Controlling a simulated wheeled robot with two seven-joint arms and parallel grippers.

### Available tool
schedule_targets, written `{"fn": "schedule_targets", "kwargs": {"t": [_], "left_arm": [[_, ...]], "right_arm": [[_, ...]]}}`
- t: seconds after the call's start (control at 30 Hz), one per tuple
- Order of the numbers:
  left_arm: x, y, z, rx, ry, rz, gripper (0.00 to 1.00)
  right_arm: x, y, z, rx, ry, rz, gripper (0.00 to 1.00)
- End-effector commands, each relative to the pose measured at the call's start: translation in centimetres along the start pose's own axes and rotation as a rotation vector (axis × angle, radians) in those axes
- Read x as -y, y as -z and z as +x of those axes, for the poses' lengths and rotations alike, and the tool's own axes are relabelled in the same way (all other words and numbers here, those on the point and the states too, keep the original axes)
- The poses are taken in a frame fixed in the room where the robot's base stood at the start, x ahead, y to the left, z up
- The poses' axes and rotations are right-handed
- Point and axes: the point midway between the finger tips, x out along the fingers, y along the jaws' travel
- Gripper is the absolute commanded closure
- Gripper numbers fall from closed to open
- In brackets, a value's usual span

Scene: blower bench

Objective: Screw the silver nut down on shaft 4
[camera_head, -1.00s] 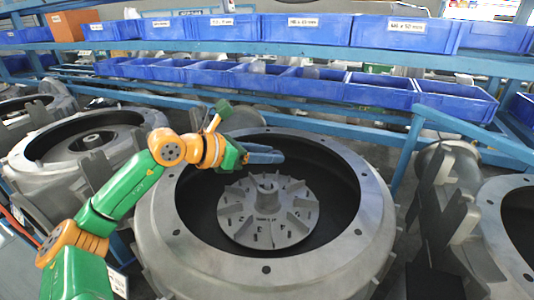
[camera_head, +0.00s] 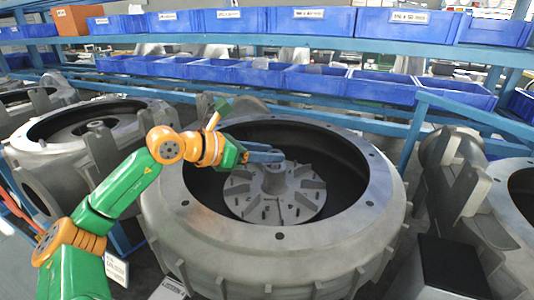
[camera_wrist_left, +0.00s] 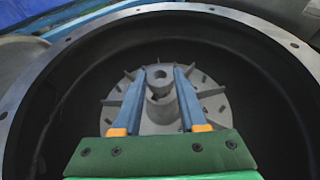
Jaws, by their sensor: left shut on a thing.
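My left gripper (camera_head: 268,156) reaches in from the left over the large round grey housing (camera_head: 282,236). Its blue fingers are shut on the silver nut (camera_wrist_left: 159,75), a small grey ring with a dark hole, seen between the fingertips in the left wrist view. The finned rotor disc (camera_head: 250,205) lies inside the housing, with the shaft hub (camera_head: 275,180) upright at its centre. The fingertips are at the top of this hub in the head view. I cannot tell whether the nut touches the shaft. No shaft number is readable. My right gripper is out of view.
Similar housings stand at the left (camera_head: 60,150) and the right (camera_head: 500,225). Blue bins (camera_head: 310,22) fill the shelves behind, with a blue rail (camera_head: 470,110) at the right. The housing's raised rim surrounds the rotor.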

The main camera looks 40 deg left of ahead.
Motion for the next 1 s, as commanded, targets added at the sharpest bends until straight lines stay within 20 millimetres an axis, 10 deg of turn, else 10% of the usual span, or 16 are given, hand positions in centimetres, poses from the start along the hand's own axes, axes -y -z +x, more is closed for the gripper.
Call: {"fn": "schedule_targets", "kwargs": {"t": [1.0], "left_arm": [[0.04, 0.09, -0.06, 0.000, 0.000, 0.000, 1.00]], "right_arm": [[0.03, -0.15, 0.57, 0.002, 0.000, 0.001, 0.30]]}}
